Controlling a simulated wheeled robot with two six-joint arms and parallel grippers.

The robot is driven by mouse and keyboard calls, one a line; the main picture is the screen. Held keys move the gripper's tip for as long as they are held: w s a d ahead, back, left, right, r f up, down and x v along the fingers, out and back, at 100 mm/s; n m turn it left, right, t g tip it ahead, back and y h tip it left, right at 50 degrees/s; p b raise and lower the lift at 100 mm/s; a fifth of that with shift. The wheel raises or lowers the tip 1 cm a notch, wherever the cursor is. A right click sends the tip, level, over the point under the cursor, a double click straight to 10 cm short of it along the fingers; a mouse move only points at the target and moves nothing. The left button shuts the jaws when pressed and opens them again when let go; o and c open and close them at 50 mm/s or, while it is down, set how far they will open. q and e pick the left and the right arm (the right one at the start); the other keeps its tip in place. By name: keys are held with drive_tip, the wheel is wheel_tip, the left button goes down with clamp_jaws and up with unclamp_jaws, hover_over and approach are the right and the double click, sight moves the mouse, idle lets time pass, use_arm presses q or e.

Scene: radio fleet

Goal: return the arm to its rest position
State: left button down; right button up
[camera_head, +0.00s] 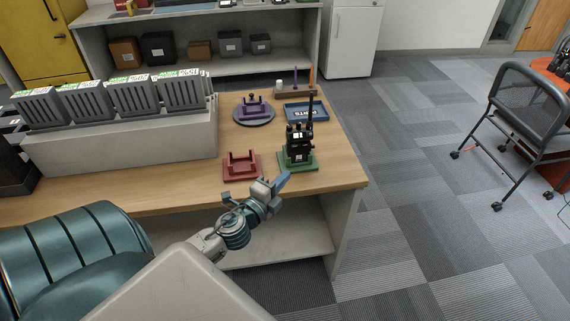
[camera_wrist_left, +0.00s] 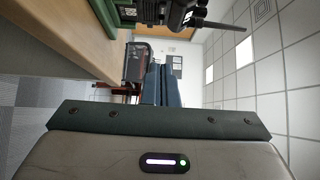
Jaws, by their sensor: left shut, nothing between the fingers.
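My left gripper (camera_head: 284,182) is in front of the table's front edge in the head view, near the red and green cradles and apart from them. Its blue fingers are shut with nothing between them; they also show in the left wrist view (camera_wrist_left: 161,86). A black two-way radio (camera_head: 299,140) stands upright in a green cradle (camera_head: 296,162) near the table's right end. Parts of the radio (camera_wrist_left: 178,10) and green cradle (camera_wrist_left: 108,14) show at the top of the left wrist view. My right gripper is not in view.
The wooden table (camera_head: 335,172) also holds an empty red cradle (camera_head: 242,167), a purple cradle on a round base (camera_head: 255,110), a blue tray (camera_head: 305,112) and a grey charger row (camera_head: 120,140). A chair (camera_head: 530,110) stands right; carpet between is clear.

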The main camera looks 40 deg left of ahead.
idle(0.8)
use_arm(q)
drive_tip(key=s+d+f+n+g, duration=0.3)
drive_tip(key=s+d+n+g, duration=0.15)
drive_tip(key=s, duration=0.35)
drive_tip(key=s+d+f+n+g, duration=0.3)
drive_tip(key=s+f+n+g, duration=0.15)
drive_tip(key=s+n, duration=0.2)
drive_tip(key=s+d+f+n+g, duration=0.3)
drive_tip(key=s+n+g, duration=0.2)
drive_tip(key=s, duration=0.3)
wheel_tip(320, 180, down, 27)
drive_tip(key=a+g, duration=0.2)
drive_tip(key=a, duration=0.1)
drive_tip(key=s+f, duration=1.8)
drive_tip(key=f, duration=0.3)
drive_tip(key=shift+a+f+n+g, duration=0.15)
drive_tip(key=shift+a+n+g, duration=0.25)
drive_tip(key=shift+a, duration=0.05)
